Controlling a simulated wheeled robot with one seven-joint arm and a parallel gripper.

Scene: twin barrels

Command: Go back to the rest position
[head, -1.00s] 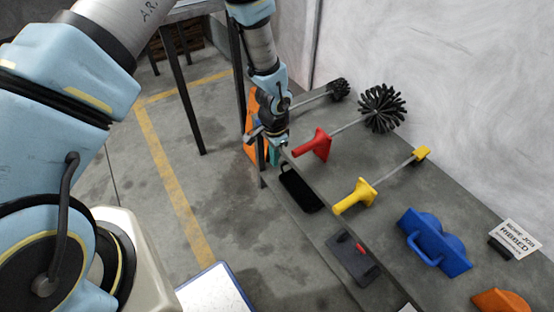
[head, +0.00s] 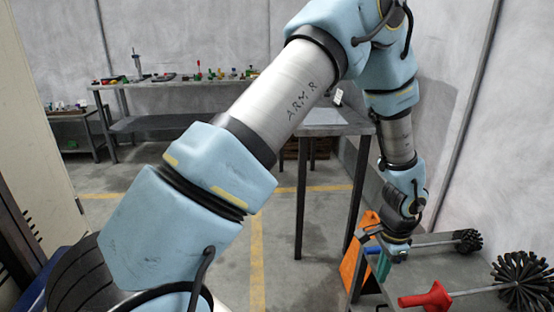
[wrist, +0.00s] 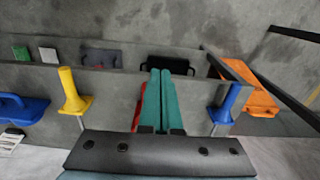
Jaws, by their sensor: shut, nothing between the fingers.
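My gripper (head: 384,262) hangs at the lower right of the head view, low over the end of a grey bench, near a red-handled brush (head: 428,298). In the wrist view its two teal fingers (wrist: 160,74) lie side by side, shut with nothing between them. The red handle (wrist: 137,114) shows partly behind the fingers there. My arm crosses the middle of the head view, bent over and down to the right.
The grey bench (head: 415,266) carries brushes with black bristles (head: 522,284). An orange board (head: 357,250) stands at its end. The wrist view shows yellow (wrist: 72,94) and blue (wrist: 223,106) handles beside the fingers. A table (head: 340,126) stands behind my arm. Open floor lies left of it.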

